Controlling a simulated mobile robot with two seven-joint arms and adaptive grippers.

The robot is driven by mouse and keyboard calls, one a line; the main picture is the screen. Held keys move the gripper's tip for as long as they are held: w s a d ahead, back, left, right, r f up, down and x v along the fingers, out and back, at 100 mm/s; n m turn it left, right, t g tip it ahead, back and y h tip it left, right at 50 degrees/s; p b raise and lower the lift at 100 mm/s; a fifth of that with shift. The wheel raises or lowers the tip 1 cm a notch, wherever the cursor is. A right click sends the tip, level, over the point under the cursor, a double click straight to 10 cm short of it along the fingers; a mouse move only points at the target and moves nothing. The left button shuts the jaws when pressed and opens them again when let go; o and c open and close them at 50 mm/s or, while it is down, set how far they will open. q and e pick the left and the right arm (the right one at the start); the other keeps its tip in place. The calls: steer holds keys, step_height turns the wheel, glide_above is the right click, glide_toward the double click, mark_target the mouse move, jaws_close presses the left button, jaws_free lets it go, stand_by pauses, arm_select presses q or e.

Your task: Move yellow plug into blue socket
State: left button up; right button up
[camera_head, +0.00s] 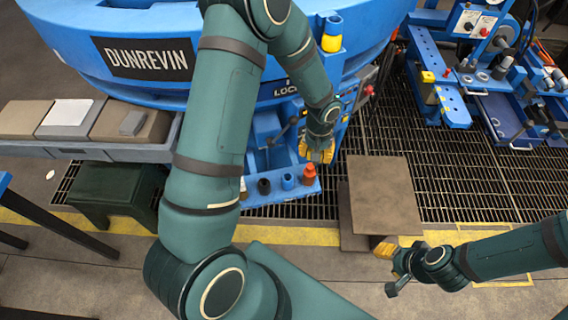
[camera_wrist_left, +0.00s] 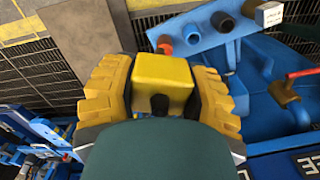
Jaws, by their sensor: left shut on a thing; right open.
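The yellow plug (camera_wrist_left: 163,78) is a yellow block between the fingers of my left gripper (camera_wrist_left: 163,95), which is shut on it. In the head view my left gripper (camera_head: 317,152) hangs just above and beyond the blue shelf, and the plug cannot be told apart from the yellow fingers. The blue socket (camera_head: 288,181) stands on the shelf between a black one and an orange one. In the left wrist view it also shows (camera_wrist_left: 193,36), beyond the plug and apart from it. My right gripper (camera_head: 385,249) is open beside the brown platform, low on the right.
The blue shelf (camera_head: 278,197) also bears a black socket (camera_head: 264,186) and an orange one (camera_head: 308,174). A red-handled lever (camera_wrist_left: 290,84) is to the right in the wrist view. A brown platform (camera_head: 384,194) stands right of the shelf. Dark floor grating (camera_head: 450,180) lies beyond.

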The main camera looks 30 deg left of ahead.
arm_select(q)
steer(key=w+a+f+n+p, duration=0.2)
steer(key=w+a+f+n, duration=0.15)
steer(key=a+f, duration=0.55)
steer(key=n, duration=0.3)
glide_toward(288, 174)
steer(key=s, duration=0.1)
steer(key=shift+s+d+f+b, duration=0.15)
steer(key=shift+f+b, duration=0.35)
steer(key=shift+f, duration=0.55)
steer(key=shift+d+f+b, duration=0.15)
steer(key=shift+f+b, duration=0.4)
steer(key=shift+f, duration=0.5)
steer(key=shift+s+d+f+b, duration=0.15)
steer(key=shift+f+b, duration=0.35)
steer(key=shift+f, duration=0.55)
arm_select(e)
steer(key=shift+s+a+f, duration=0.2)
steer(key=shift+s+f, duration=0.05)
steer(key=shift+f, duration=0.1)
arm_select(q)
steer(key=shift+b, duration=0.4)
arm_select(e)
steer(key=shift+f, duration=0.4)
arm_select(q)
steer(key=shift+f+b, duration=0.65)
arm_select(e)
steer(key=shift+f, duration=0.65)
arm_select(q)
steer(key=o, duration=0.9)
